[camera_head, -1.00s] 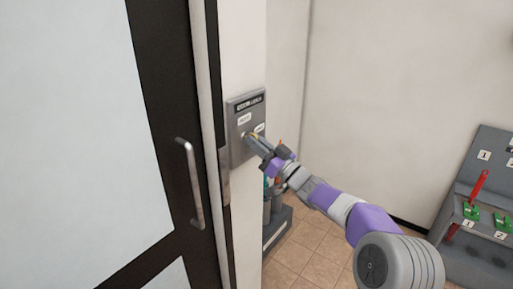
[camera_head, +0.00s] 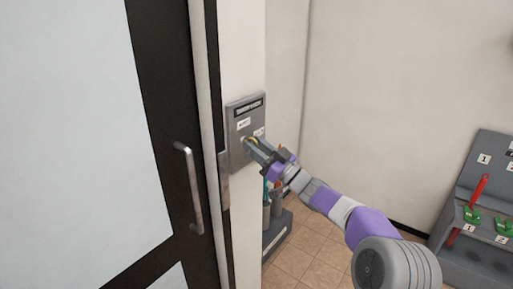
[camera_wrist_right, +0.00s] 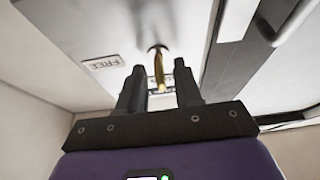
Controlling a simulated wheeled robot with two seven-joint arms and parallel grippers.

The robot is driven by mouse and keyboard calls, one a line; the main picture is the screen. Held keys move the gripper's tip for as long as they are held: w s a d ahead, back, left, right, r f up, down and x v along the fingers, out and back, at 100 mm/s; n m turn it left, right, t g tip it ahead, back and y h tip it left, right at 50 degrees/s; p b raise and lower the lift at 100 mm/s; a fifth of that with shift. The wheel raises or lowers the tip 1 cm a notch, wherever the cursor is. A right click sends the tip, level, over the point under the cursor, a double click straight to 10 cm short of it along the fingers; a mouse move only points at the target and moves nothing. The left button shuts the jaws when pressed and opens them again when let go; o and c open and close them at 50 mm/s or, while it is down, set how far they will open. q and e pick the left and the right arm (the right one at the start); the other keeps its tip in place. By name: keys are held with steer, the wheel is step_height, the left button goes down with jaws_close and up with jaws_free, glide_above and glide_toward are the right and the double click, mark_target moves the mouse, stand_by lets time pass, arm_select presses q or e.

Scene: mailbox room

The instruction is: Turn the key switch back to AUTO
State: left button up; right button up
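The grey key switch plate (camera_head: 240,112) is on the narrow white wall right of the door. It has a dark title strip and small white labels; one reads FREE (camera_wrist_right: 103,62) in the right wrist view. The brass key (camera_wrist_right: 159,72) sticks out of its round lock (camera_wrist_right: 157,48). My right gripper (camera_head: 252,147) is at the plate, with its fingers either side of the key. In the right wrist view the fingers (camera_wrist_right: 160,88) stand apart, with a gap on each side of the key. My left gripper is not in view.
The door with its metal handle (camera_head: 190,188) is left of the plate. A grey stand with bottles (camera_head: 277,232) is on the floor below my right arm. A grey rack with red and green parts (camera_head: 470,235) stands at the right.

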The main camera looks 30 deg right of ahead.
steer(key=v, duration=0.7)
steer(key=shift+s+p, duration=0.25)
steer(key=shift+p, duration=0.05)
steer(key=shift+d+f, duration=0.1)
steer(key=shift+f, duration=0.15)
